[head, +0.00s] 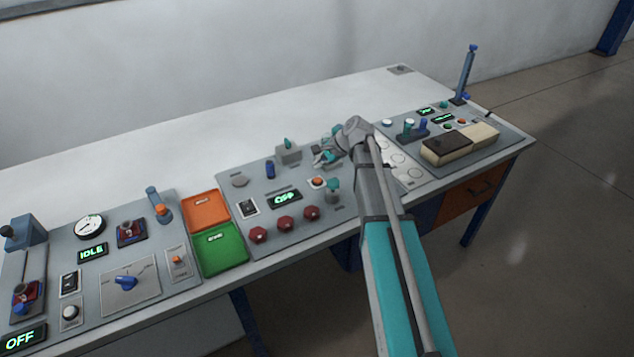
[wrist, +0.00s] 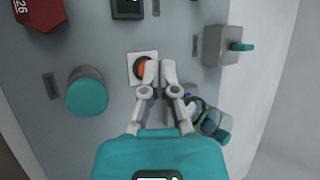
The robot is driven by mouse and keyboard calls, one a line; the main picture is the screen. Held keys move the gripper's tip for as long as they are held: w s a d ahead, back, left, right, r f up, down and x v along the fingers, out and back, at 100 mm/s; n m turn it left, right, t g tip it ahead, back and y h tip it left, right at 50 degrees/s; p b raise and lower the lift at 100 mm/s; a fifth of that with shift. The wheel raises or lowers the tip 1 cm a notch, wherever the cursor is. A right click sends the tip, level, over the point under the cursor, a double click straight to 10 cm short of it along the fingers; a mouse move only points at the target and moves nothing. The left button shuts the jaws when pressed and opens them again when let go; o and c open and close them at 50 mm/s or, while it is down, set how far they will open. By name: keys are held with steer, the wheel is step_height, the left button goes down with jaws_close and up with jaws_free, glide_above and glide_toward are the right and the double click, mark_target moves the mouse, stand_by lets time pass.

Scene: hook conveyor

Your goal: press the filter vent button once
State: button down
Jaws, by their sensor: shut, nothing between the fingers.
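An orange push button on a white square plate (head: 317,182) is on the middle panel, just right of a green-lit display. No label is readable, so I cannot tell whether it is the filter vent button. In the wrist view the orange button (wrist: 142,72) is partly hidden behind the left finger. My gripper (head: 319,160) is shut and empty, above the middle panel. In the wrist view its fingertips (wrist: 159,70) overlap the right part of the button's plate; I cannot tell whether they touch it.
A teal knob (wrist: 87,94) stands left of the fingers in the wrist view, and a grey box with a teal lever (wrist: 222,46) at the upper right. Red knobs (head: 284,223) line the panel's front. Orange (head: 203,205) and green (head: 222,258) trays lie left.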

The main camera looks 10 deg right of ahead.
mark_target(319, 179)
steer(key=w, duration=0.1)
steer(key=w+m, duration=0.1)
steer(key=w+d+r+m+t+y, duration=0.1)
steer(key=w, duration=0.1)
steer(key=shift+w+r, duration=0.1)
step_height(319, 179, down, 9)
steer(key=b, duration=0.8)
steer(key=shift+r+b, duration=0.15)
steer(key=shift+b, duration=0.25)
steer(key=shift+f, duration=0.2)
stand_by(1.4)
steer(key=shift+f+b, duration=0.3)
steer(key=shift+b, duration=0.25)
